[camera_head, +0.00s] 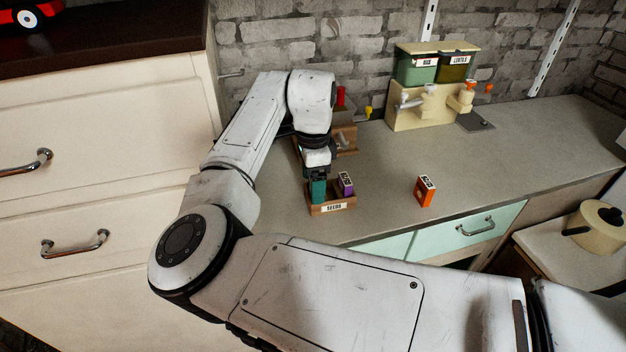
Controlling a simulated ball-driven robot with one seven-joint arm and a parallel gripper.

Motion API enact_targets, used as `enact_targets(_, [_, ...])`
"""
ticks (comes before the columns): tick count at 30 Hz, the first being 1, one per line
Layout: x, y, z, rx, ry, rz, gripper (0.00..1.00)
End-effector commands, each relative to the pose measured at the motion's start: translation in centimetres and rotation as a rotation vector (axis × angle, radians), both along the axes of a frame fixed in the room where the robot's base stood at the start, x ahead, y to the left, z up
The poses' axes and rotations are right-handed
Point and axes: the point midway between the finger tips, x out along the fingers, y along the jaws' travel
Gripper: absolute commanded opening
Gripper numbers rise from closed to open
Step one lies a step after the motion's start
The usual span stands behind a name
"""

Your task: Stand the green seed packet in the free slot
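The green seed packet (318,191) is upright at the left end of the small brown box labelled SEEDS (333,208). My gripper (318,174) is directly above the packet and its fingers look to be at the packet's top. I cannot tell whether the fingers are closed on it, or whether the packet rests on the slot floor. A purple packet (345,184) stands in the box just to the right of the green one. The back of the box is partly hidden by my gripper and arm.
An orange packet (425,191) stands alone on the grey counter (385,205) to the right. A cream dispenser (432,105) with green bins stands at the back. Brown wooden items (346,138) are behind my wrist. A cream drawer cabinet (100,150) rises on the left. The counter's middle is clear.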

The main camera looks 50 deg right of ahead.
Motion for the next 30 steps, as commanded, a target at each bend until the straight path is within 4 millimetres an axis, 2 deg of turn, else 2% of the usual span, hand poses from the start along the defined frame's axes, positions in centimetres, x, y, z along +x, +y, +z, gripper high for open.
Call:
enact_targets(5, [0.1,0.0,1.9,-0.002,-0.004,-0.001,0.78])
enact_targets(15, [0.1,-0.1,8.8,-0.002,-0.004,0.000,0.78])
enact_targets(18, [0.0,-0.1,10.3,-0.002,-0.002,-0.001,0.78])
enact_targets(24, [0.0,0.0,11.9,0.000,-0.001,0.000,0.78])
enact_targets(30, [0.0,0.0,12.1,0.000,0.000,0.000,0.78])
